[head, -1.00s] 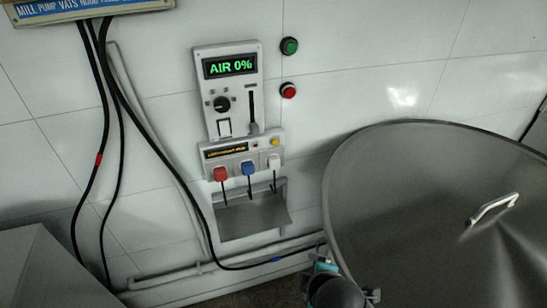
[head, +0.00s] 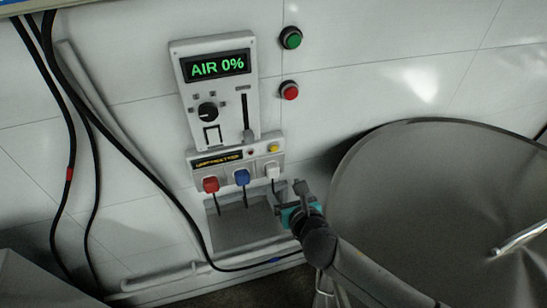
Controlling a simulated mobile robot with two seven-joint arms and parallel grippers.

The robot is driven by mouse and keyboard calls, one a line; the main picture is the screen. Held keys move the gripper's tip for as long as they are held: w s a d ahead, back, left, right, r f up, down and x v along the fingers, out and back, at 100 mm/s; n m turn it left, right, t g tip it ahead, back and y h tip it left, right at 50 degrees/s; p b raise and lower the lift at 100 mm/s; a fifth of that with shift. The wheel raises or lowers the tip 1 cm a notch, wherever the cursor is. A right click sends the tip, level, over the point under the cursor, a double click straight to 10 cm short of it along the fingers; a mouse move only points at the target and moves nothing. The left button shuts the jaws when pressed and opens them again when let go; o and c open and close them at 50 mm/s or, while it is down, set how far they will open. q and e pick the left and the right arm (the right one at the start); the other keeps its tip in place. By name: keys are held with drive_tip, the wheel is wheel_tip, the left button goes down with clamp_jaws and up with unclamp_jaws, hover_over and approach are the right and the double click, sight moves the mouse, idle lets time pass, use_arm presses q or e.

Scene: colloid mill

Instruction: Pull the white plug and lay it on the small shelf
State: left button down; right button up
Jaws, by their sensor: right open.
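The white plug (head: 272,171) sits in the right socket of the small socket panel (head: 227,160) on the wall, its dark cord hanging down. The small grey shelf (head: 232,232) is on the wall just below the plugs. My right gripper (head: 297,188) is open and empty. In the picture it is just right of and slightly below the white plug, in front of the shelf's right end, and appears apart from the plug. My own wrist hides part of the shelf's right side. My left gripper is not in view.
A red plug (head: 211,184) and a blue plug (head: 242,177) sit left of the white one. The control panel (head: 216,95) reads AIR 0%. A large grey lidded vat (head: 430,200) stands close on the right. Black cables (head: 130,155) run down the left wall.

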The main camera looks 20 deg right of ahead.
sight(274, 173)
drive_tip(key=b+x, duration=0.4)
drive_tip(key=x, duration=0.3)
drive_tip(key=shift+w, duration=0.2)
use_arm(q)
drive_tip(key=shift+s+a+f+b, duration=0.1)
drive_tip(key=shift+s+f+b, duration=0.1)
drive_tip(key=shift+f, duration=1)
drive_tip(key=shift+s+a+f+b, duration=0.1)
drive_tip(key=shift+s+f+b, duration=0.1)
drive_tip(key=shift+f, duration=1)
use_arm(e)
drive_tip(key=shift+x, duration=0.85)
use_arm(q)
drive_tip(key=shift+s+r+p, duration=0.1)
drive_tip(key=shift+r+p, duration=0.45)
use_arm(e)
drive_tip(key=shift+a, duration=0.1)
clamp_jaws()
drive_tip(key=shift+s, duration=0.2)
